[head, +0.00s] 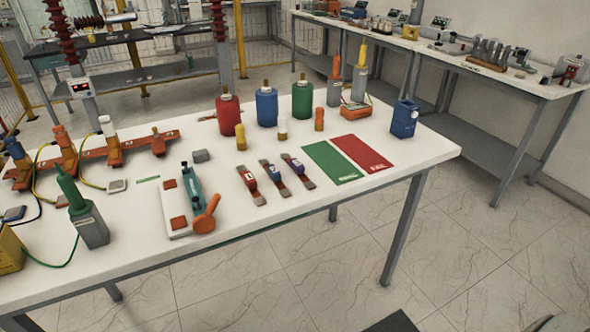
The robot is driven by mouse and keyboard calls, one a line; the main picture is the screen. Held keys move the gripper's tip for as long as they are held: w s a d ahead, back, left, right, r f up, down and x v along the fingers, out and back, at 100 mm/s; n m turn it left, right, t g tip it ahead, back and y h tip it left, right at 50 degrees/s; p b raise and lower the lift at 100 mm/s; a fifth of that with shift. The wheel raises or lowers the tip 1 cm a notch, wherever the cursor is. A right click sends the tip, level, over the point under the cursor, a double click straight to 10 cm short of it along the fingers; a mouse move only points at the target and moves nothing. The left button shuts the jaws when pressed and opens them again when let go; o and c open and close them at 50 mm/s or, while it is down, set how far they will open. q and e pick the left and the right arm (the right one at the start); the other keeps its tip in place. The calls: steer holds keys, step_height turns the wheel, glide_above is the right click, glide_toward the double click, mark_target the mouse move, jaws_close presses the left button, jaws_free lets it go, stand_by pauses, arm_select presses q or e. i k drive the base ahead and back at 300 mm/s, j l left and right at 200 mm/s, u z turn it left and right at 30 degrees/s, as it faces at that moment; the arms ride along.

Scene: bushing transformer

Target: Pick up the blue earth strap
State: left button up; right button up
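Three short straps with metal ends lie side by side near the front edge of the white table, in the head view. The left one (250,183) has a red middle. The middle strap (273,175) has a blue body with a small pale label. The right strap (297,168) also looks dark blue to purple, with a pale label. Which of these two is the blue earth strap is hard to tell at this size. The straps lie flat and apart from each other, with nothing on top of them.
Left of the straps is a white board (174,210) with a teal device and orange handle. Green (331,163) and red (362,153) mats lie to the right. Red, blue and green bottles (266,107) stand behind. A blue box (404,120) stands near the table's right end.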

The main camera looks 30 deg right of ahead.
mark_target(272, 171)
steer(key=i+l+u, duration=0.1)
steer(key=l+u, duration=0.2)
steer(key=l, duration=0.4)
steer(key=l+u, duration=0.3)
steer(key=l, duration=0.4)
